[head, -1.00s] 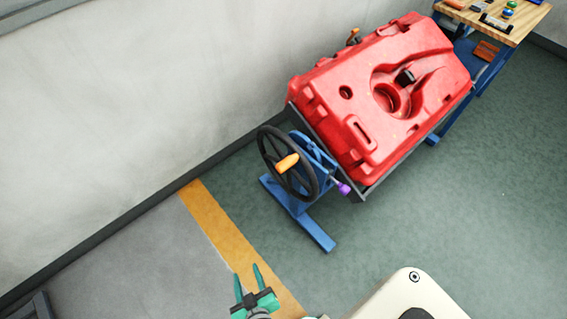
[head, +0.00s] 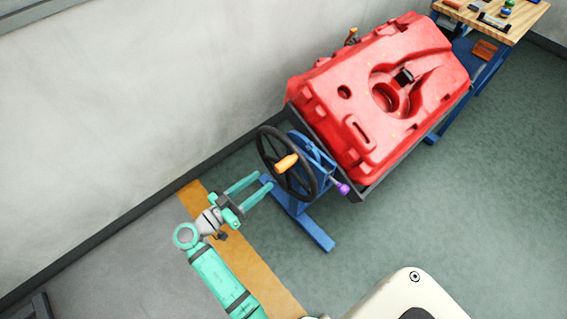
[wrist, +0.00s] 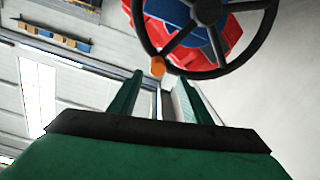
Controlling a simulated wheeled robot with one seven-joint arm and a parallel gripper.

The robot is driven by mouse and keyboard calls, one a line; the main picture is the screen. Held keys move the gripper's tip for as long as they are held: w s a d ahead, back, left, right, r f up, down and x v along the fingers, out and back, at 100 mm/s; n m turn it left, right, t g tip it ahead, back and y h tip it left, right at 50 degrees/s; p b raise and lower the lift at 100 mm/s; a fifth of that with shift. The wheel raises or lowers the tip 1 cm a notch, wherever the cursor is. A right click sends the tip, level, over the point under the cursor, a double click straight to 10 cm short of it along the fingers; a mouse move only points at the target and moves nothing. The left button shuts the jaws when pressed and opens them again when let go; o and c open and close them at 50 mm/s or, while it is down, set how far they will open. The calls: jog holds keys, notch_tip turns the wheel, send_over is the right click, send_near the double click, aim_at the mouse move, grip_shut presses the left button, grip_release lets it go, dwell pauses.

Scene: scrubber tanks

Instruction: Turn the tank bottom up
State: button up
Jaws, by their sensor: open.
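The red tank (head: 400,120) lies in a dark frame on a blue stand (head: 315,230), its recessed face with round openings turned up toward the head camera. A black handwheel (head: 264,150) with an orange handle (head: 286,163) is on the stand's near left end. A purple knob (head: 343,188) sits beside the wheel, under the tank's corner. My gripper (head: 262,185) is open and empty, just left of the wheel, its fingers pointing at it. In the wrist view the wheel (wrist: 222,72) and orange handle (wrist: 158,67) show beyond the open fingers. The tank (wrist: 232,35) is partly hidden behind the wheel.
A wooden-topped workbench (head: 515,28) with small items stands at the upper right. The wall (head: 130,90) runs along the left, behind the stand. A yellow floor stripe (head: 262,270) passes under my arm. Green floor at the right is clear.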

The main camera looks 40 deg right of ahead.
aim_at(284, 164)
jog(key=shift+g, duration=0.3)
jog(key=d, duration=1.1)
jog(key=shift+w+r, duration=0.25)
jog(key=shift+w, duration=0.1)
grip_shut()
jog(key=shift+w+d+r, duration=0.1)
jog(key=shift+d, duration=0.05)
